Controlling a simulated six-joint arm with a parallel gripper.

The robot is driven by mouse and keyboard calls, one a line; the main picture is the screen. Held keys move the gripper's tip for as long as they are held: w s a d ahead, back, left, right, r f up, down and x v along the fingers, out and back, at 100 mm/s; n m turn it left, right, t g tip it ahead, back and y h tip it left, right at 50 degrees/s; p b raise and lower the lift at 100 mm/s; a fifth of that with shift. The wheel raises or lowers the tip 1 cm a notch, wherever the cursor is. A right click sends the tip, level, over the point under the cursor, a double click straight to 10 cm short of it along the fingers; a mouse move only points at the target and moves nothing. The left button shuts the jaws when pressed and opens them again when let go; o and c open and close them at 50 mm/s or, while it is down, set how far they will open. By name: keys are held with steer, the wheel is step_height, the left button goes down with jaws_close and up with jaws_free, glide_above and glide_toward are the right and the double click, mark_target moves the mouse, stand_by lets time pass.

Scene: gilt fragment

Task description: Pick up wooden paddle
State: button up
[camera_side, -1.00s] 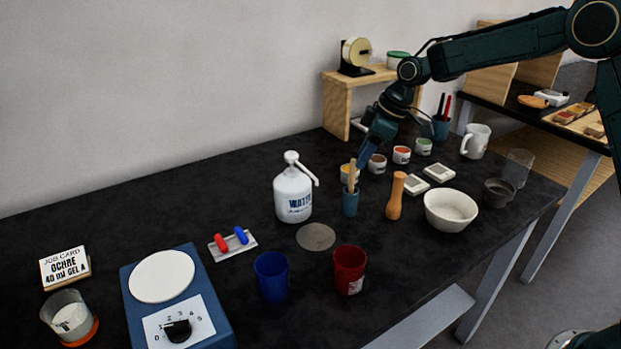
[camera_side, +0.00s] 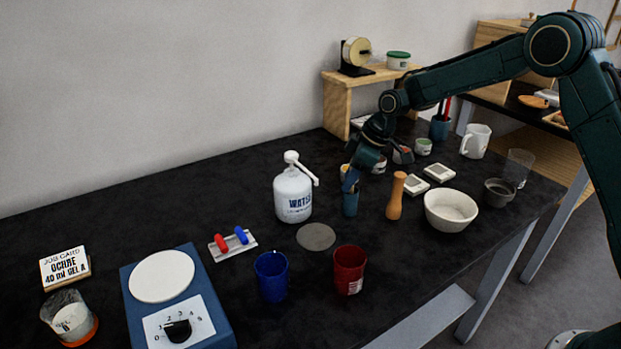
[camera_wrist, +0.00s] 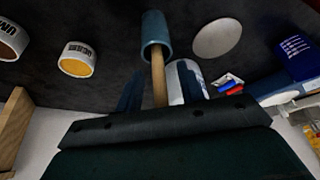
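The wooden paddle (camera_wrist: 159,82) is a light wooden stick standing in a small blue cup (camera_side: 350,203). The cup also shows in the wrist view (camera_wrist: 154,30), with the stick coming out of its mouth. My gripper (camera_side: 352,181) is just above the cup and hides the paddle in the side view. In the wrist view my gripper (camera_wrist: 160,88) has its two dark blue fingers apart, one on each side of the stick, with gaps showing. It is open and not closed on the stick.
A white pump bottle (camera_side: 293,195) stands left of the cup, and a wooden pestle (camera_side: 395,196) and white bowl (camera_side: 451,210) stand right. Small paint pots (camera_wrist: 77,60) stand close by. A flat grey disc (camera_side: 316,237) lies in front.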

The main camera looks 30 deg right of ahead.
steer(key=shift+w+a+f, duration=0.15)
steer(key=shift+f, duration=0.3)
steer(key=shift+c, duration=0.5)
jaws_close()
